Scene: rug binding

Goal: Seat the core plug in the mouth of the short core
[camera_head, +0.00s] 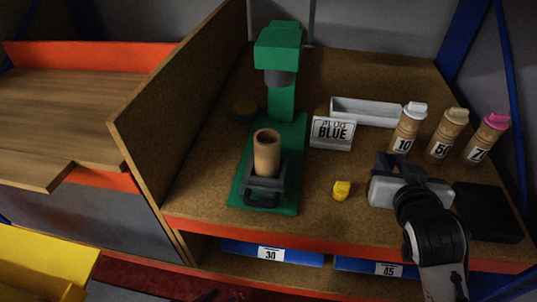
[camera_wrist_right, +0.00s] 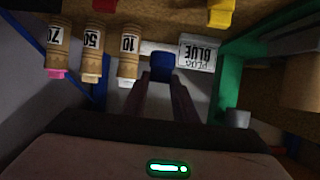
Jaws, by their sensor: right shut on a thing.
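The blue core plug (camera_wrist_right: 162,66) is between the fingertips of my right gripper in the right wrist view. My right gripper (camera_head: 396,163) is over the shelf at the right in the head view; the plug cannot be made out there. The short core (camera_head: 267,152), an open brown tube, stands upright in a dark grey holder (camera_head: 264,187) on the green press, mouth up. It lies well left of my right gripper, apart from it. Part of a brown tube also shows at the right edge of the right wrist view (camera_wrist_right: 302,75). My left gripper is not in view.
The green press head (camera_head: 279,48) overhangs behind the core. A sign reading PLUG BLUE (camera_head: 332,132), a white tray (camera_head: 367,111) and capped tubes (camera_head: 438,138) stand behind. A yellow plug (camera_head: 341,190) lies between core and gripper. A black pad (camera_head: 490,212) is at right.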

